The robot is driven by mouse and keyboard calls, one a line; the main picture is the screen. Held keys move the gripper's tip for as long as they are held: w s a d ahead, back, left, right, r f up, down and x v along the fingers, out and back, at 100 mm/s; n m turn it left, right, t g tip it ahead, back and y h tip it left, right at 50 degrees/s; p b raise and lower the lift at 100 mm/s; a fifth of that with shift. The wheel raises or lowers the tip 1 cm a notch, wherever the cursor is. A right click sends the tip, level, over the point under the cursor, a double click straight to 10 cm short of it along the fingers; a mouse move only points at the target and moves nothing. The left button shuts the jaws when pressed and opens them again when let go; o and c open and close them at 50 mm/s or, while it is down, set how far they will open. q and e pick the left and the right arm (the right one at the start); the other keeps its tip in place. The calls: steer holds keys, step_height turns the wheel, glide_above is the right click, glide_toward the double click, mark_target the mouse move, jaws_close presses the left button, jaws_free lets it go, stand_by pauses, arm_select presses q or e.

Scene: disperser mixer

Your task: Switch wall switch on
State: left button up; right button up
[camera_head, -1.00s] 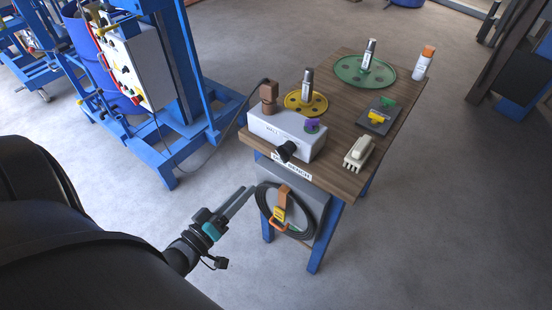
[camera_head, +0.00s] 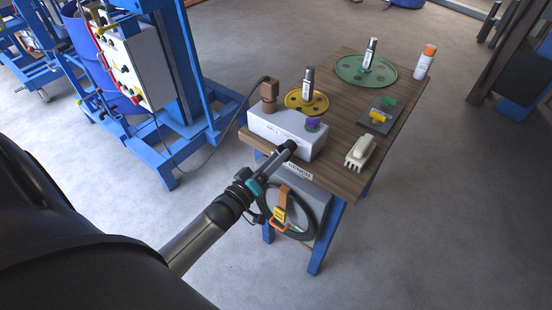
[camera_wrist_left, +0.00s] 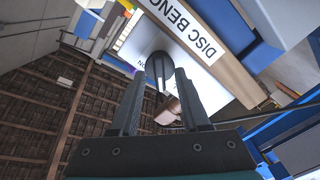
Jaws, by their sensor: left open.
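The wall switch is a light grey box (camera_head: 262,124) on the near left corner of the wooden bench; its front lettering is partly hidden. A black rotary knob (camera_head: 290,146) sticks out of its front face. My left gripper (camera_head: 280,157) is just in front of the knob, with its fingers pointing at it. In the left wrist view the knob (camera_wrist_left: 158,66) shows between the tips of the open fingers (camera_wrist_left: 160,82). I cannot tell whether the fingers touch it. The right gripper is not in view.
The bench (camera_head: 345,115) also carries a yellow disc (camera_head: 318,106), a green disc (camera_head: 350,74), a spray can (camera_head: 424,62), and a white block (camera_head: 360,152). A coiled cable (camera_head: 312,215) hangs below the bench edge. A blue frame (camera_head: 190,80) stands left.

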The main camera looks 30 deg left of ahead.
arm_select(q)
jaws_close()
stand_by(0.3)
stand_by(0.3)
